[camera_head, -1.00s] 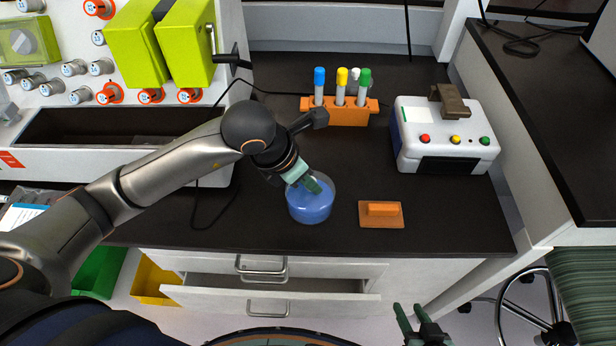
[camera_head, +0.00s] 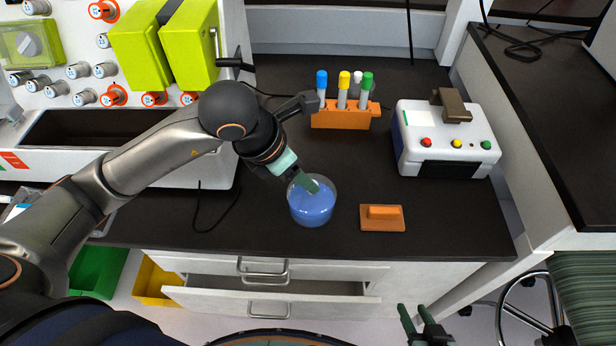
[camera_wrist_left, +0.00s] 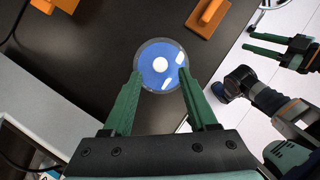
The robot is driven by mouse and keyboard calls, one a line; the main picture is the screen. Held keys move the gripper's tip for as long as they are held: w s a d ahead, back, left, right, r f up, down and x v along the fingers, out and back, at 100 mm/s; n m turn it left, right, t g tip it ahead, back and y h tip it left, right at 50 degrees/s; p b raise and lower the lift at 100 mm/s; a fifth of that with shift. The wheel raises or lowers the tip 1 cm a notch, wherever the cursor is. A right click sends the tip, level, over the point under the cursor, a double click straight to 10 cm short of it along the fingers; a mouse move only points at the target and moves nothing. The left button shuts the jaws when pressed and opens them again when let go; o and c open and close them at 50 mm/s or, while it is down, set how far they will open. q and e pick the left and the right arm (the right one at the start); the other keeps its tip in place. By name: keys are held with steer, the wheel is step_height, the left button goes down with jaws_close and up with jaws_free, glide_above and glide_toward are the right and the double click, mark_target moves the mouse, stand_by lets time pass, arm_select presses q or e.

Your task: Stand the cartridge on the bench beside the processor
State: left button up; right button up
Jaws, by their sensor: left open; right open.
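A large white machine (camera_head: 100,165) with lime-green blocks (camera_head: 190,50) stands at the left of the bench. It looks like the processor; I cannot tell for sure which thing is the cartridge. A clear round vessel of blue liquid (camera_head: 311,208) stands on the dark bench. My left gripper (camera_head: 308,183) is over the vessel, open. In the left wrist view, its two green fingers (camera_wrist_left: 161,74) are spread apart near the vessel's rim (camera_wrist_left: 143,55), with nothing gripped; contact is unclear. My right gripper (camera_head: 414,309) is open and empty, in front of the bench.
An orange rack (camera_head: 340,120) with several capped tubes stands behind the vessel. An orange block tool (camera_head: 382,218) lies right of it. A white box with coloured buttons (camera_head: 445,150) stands at back right. A drawer (camera_head: 270,292) below is partly open.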

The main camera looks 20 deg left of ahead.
arm_select(q)
steer(key=v, duration=0.7)
steer(key=shift+p, duration=0.3)
steer(key=shift+a, duration=0.1)
